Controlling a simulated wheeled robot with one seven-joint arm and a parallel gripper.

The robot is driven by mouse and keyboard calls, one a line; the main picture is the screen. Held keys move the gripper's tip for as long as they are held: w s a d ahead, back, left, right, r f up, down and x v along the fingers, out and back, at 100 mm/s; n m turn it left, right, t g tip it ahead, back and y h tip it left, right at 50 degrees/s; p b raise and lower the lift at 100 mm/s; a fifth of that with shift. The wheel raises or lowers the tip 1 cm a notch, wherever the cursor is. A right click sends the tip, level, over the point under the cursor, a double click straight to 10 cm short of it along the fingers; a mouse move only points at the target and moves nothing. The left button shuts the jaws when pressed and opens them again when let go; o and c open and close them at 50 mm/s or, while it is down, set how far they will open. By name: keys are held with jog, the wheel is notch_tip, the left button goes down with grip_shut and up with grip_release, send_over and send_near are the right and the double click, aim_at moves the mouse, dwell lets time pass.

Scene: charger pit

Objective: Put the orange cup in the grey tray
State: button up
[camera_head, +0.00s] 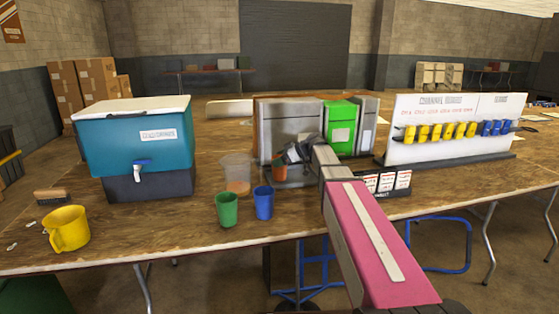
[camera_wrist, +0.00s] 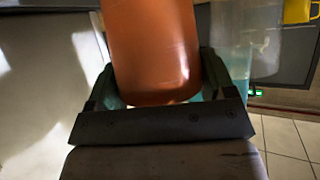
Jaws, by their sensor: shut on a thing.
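The orange cup (camera_head: 280,173) is held upright, or nearly so, by my gripper (camera_head: 294,157) in front of the grey metal unit at the middle of the table. In the wrist view the orange cup (camera_wrist: 152,45) fills the space between the two fingers of my gripper (camera_wrist: 157,80), which are shut on it. The cup seems to be above the table top; the exact gap does not show. I cannot make out a grey tray for certain; my arm hides part of the table.
A clear container (camera_head: 237,172), green cup (camera_head: 227,209) and blue cup (camera_head: 263,202) stand close left of my gripper. A teal cooler (camera_head: 137,140) and yellow mug (camera_head: 66,229) are farther left.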

jog(key=o, duration=0.9)
jog(key=shift+f, duration=0.1)
jog(key=shift+o, duration=0.2)
jog(key=shift+d+r, duration=0.2)
jog(key=shift+r, duration=0.05)
jog(key=v, duration=1.1)
jog(key=shift+d, duration=0.25)
jog(key=shift+r, duration=0.1)
